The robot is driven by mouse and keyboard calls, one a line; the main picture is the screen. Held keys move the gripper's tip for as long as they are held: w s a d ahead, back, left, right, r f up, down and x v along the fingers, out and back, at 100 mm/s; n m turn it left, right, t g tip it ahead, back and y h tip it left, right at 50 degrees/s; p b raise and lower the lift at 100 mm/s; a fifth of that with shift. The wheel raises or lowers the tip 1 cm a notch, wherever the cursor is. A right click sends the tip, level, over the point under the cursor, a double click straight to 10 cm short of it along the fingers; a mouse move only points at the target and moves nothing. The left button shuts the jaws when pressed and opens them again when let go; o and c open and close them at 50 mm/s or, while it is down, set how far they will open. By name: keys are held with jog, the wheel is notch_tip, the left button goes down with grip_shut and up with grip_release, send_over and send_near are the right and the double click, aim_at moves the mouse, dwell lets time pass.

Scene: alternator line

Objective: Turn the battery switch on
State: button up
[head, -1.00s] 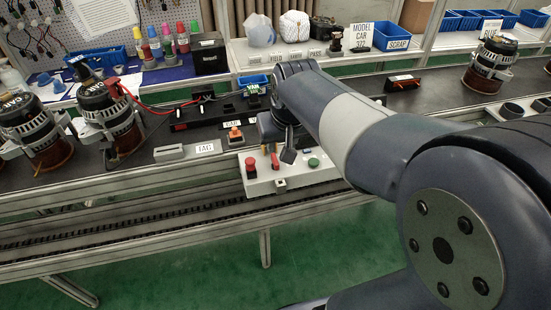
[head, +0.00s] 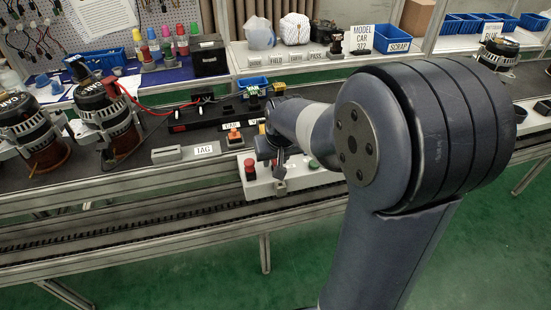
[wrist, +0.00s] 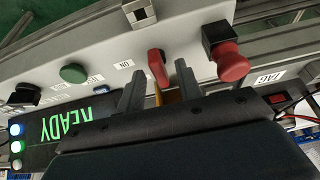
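The control box (head: 290,180) sits at the front edge of the bench. In the wrist view, a red lever switch (wrist: 157,68) stands on its white face (wrist: 190,62) beside an ON label (wrist: 124,65); I take it to be the battery switch. My gripper (wrist: 159,85) is open, with one dark finger on each side of the red lever. I cannot tell whether either finger touches it. In the head view, my gripper (head: 278,165) is over the box and my arm hides part of it; the lever is not clear there.
A red mushroom button (wrist: 225,62) is close to the right finger. A green button (wrist: 73,73), a black knob (wrist: 25,95) and a lit READY display (wrist: 80,118) are to the left. Alternators (head: 108,115) and a TAG holder (head: 185,153) stand on the bench.

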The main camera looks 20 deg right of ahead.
grip_shut()
dwell(0.3)
jog(key=shift+m, duration=0.3)
jog(key=m+h, duration=0.1)
jog(key=m, duration=0.1)
jog(key=shift+a+m, duration=0.15)
jog(key=shift+m, duration=0.25)
jog(key=m+b, duration=0.1)
jog(key=m+h+b, duration=0.1)
jog(key=m, duration=0.1)
jog(key=shift+w+a+f+m+g+h, duration=0.1)
jog(key=shift+m+g+h, duration=0.2)
jog(key=m+g, duration=0.1)
jog(key=m, duration=0.2)
jog(key=m+g+h+b, duration=0.1)
jog(key=m, duration=0.2)
jog(key=shift+w, duration=0.1)
jog(key=shift+m, duration=0.3)
